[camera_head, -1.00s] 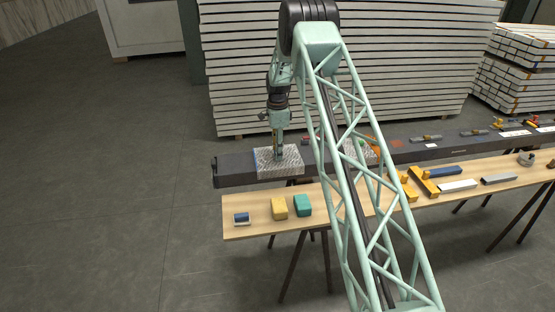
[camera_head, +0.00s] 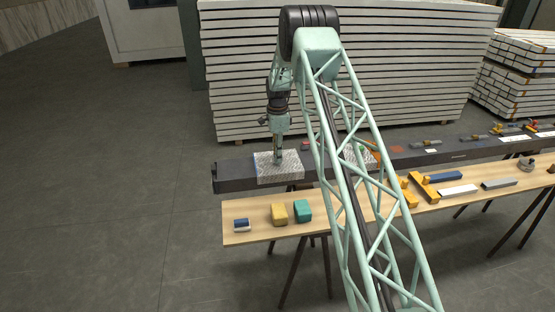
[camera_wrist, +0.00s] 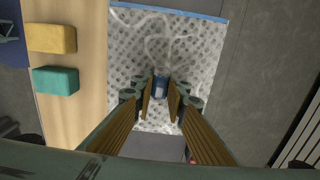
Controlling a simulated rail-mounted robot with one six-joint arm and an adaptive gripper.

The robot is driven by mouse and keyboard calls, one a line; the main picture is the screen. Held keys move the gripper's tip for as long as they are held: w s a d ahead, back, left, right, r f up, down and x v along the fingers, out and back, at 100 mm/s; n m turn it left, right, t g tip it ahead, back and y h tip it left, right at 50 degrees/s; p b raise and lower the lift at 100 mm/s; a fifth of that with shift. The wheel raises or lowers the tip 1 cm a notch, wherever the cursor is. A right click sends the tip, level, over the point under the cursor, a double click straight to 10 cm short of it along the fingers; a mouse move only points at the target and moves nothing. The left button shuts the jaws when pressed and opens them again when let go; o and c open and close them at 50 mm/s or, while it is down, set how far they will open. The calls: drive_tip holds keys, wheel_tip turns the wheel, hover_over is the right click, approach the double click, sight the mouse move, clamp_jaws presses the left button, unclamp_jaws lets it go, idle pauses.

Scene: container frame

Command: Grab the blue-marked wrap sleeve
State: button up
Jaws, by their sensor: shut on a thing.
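The blue-marked wrap sleeve (camera_head: 293,169) is a clear bubble-wrap sheet over the dark beam (camera_head: 232,174), near the beam's left end. Its blue edge strip shows along the top of the wrist view (camera_wrist: 185,13). My gripper (camera_head: 278,161) points down onto the middle of the sleeve. In the wrist view my gripper (camera_wrist: 161,92) has its two fingers on either side of a small blue piece (camera_wrist: 160,86) on the sleeve, and is shut on it. The fingers hide the piece's sides.
A second wrap with an orange mark (camera_head: 374,154) lies farther right on the beam, partly behind my arm. The wooden bench (camera_head: 250,235) in front holds a yellow block (camera_head: 279,212), a teal block (camera_head: 303,211) and a small blue-and-white item (camera_head: 241,225). White stacked panels (camera_head: 400,80) stand behind.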

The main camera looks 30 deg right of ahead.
drive_tip(key=shift+r, duration=4.8)
